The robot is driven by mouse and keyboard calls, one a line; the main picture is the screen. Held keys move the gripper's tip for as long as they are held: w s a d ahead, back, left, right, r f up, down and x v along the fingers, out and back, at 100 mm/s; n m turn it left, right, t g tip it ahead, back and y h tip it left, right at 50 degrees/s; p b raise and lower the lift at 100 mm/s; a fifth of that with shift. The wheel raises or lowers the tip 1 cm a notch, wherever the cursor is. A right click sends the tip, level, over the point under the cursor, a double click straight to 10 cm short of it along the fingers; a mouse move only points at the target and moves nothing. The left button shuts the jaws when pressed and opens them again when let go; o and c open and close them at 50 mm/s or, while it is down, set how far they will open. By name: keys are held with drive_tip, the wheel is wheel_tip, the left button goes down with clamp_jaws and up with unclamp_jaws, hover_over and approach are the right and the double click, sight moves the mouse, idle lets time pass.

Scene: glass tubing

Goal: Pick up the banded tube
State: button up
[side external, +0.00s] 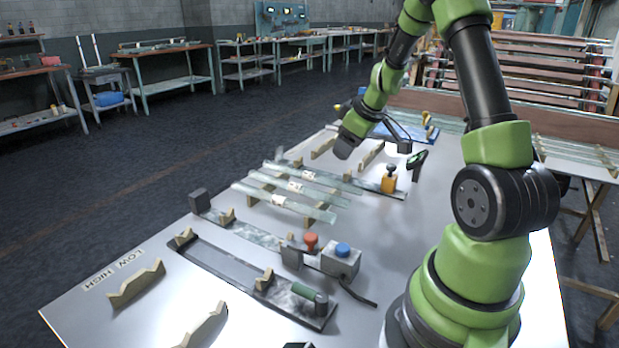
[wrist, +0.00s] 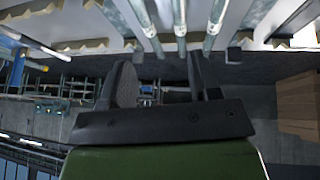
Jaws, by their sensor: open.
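Several clear glass tubes lie side by side across wooden notched rests in the middle of the table: a front tube (side external: 255,193), a middle tube (side external: 265,178) and a back tube (side external: 335,183). Each carries a pale patch near its middle. I cannot tell which one is the banded tube. Tubes (wrist: 181,18) also show at the top of the wrist view, running away from my gripper. My gripper (side external: 343,148) is above the table, behind the tubes and apart from them. Its two dark fingers (wrist: 162,75) are spread, with nothing visibly held between them.
In front of the tubes stand a fixture with a red knob (side external: 310,241) and a box with a blue button (side external: 343,249). Empty notched rests (side external: 136,284) stand near the LOW and HIGH labels. A yellow-topped device (side external: 389,181) is right of the tubes.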

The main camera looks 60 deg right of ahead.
approach(353, 186)
drive_tip(key=w, duration=0.2)
drive_tip(key=shift+g, duration=0.4)
drive_tip(key=shift+s+x, duration=0.25)
drive_tip(key=shift+x, duration=2)
drive_tip(key=shift+s+x, duration=0.2)
drive_tip(key=shift+x, duration=2.1)
drive_tip(key=shift+d+f, duration=0.1)
drive_tip(key=shift+f, duration=0.05)
drive_tip(key=shift+c, duration=0.5)
drive_tip(key=c, duration=0.9)
